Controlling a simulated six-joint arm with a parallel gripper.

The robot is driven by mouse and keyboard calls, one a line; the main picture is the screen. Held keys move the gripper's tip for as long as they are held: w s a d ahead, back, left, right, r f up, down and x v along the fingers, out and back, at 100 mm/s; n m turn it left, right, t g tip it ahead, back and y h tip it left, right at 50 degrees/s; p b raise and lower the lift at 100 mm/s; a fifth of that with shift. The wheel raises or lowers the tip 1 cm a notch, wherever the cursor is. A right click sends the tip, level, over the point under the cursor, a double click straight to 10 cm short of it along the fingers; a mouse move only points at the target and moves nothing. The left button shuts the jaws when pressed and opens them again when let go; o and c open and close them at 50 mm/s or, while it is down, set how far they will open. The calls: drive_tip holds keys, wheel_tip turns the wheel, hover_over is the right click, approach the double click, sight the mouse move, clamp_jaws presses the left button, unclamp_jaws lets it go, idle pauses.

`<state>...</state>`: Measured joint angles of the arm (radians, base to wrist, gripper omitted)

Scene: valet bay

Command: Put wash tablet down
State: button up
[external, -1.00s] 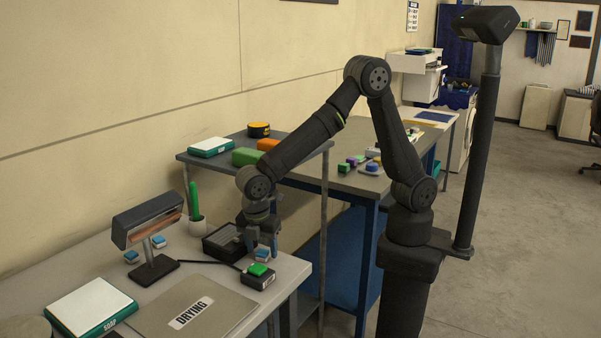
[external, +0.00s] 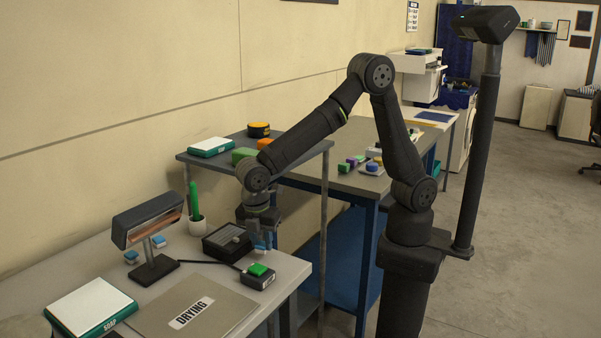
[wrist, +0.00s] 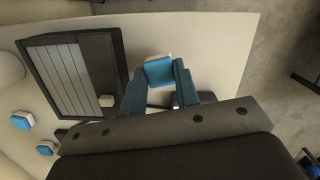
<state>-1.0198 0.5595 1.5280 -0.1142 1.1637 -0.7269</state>
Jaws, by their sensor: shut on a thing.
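The wash tablet (wrist: 158,72) is a small blue and white block held between the fingertips of my gripper (wrist: 160,80) in the wrist view. My gripper is shut on it. In the external view my gripper (external: 260,236) points down close over the grey table, beside the black ribbed tray, and the tablet (external: 261,246) shows only partly between the fingers. I cannot tell whether the tablet touches the table top.
The black ribbed tray (external: 228,241) is just left of my gripper; it also shows in the wrist view (wrist: 72,75). A black box with a green button (external: 258,271) stands in front. Two other blue and white tablets (external: 131,257) (external: 158,241) lie near the lamp (external: 148,220).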

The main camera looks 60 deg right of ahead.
sight(262, 244)
wheel_tip(262, 244, up, 8)
drive_tip(key=shift+f, duration=0.25)
drive_tip(key=w+d+r+m+g, duration=0.1)
drive_tip(key=w+d+r+m, duration=0.2)
drive_tip(key=w+m, duration=0.3)
drive_tip(key=w+d+r+m, duration=0.3)
drive_tip(key=w+r+m, duration=0.2)
drive_tip(key=w+m, duration=0.1)
drive_tip(key=shift+d+r+m+g+y, duration=0.15)
drive_tip(key=shift+m+g+y, duration=0.15)
drive_tip(key=shift+g, duration=0.1)
drive_tip(key=shift+w, duration=0.1)
